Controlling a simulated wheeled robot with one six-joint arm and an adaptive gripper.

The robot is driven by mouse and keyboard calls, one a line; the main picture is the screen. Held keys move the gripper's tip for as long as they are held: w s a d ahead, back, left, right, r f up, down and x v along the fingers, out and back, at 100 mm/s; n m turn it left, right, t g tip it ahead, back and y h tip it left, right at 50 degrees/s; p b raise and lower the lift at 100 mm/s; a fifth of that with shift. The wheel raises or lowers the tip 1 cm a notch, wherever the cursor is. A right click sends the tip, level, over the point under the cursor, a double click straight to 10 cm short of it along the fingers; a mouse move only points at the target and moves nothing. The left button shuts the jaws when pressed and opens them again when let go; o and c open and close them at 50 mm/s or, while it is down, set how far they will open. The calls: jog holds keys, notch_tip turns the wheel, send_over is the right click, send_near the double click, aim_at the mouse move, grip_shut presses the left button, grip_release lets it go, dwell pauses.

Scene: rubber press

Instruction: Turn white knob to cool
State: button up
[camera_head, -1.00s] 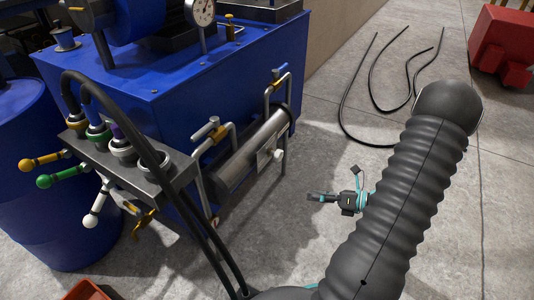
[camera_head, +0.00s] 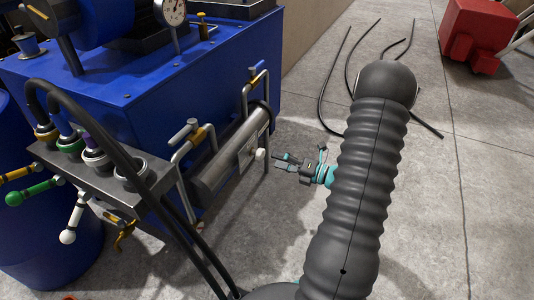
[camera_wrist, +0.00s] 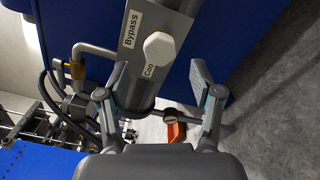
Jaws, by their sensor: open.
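The white knob (camera_head: 259,154) sticks out from the front of the grey cylinder (camera_head: 228,160) on the side of the blue machine. In the wrist view the white knob (camera_wrist: 159,46) is many-sided and sits on a grey plate, between labels reading "Bypass" (camera_wrist: 131,29) and "Coo", the latter partly hidden. My gripper (camera_head: 281,162) is open and empty, just right of the knob. In the wrist view my gripper's fingers (camera_wrist: 158,74) stand wide on either side of the knob's line, apart from it.
A pipe with a brass valve (camera_head: 190,140) runs left of the cylinder. A lever block (camera_head: 85,170) with yellow, green and white-tipped levers and black hoses stands at left. Black cables (camera_head: 335,90) and a red block (camera_head: 478,32) lie on open floor at right.

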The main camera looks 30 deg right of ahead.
aim_at(263, 155)
jog(key=x, duration=0.6)
jog(key=shift+w+a, duration=0.25)
jog(key=shift+w, duration=0.1)
jog(key=shift+c, duration=0.2)
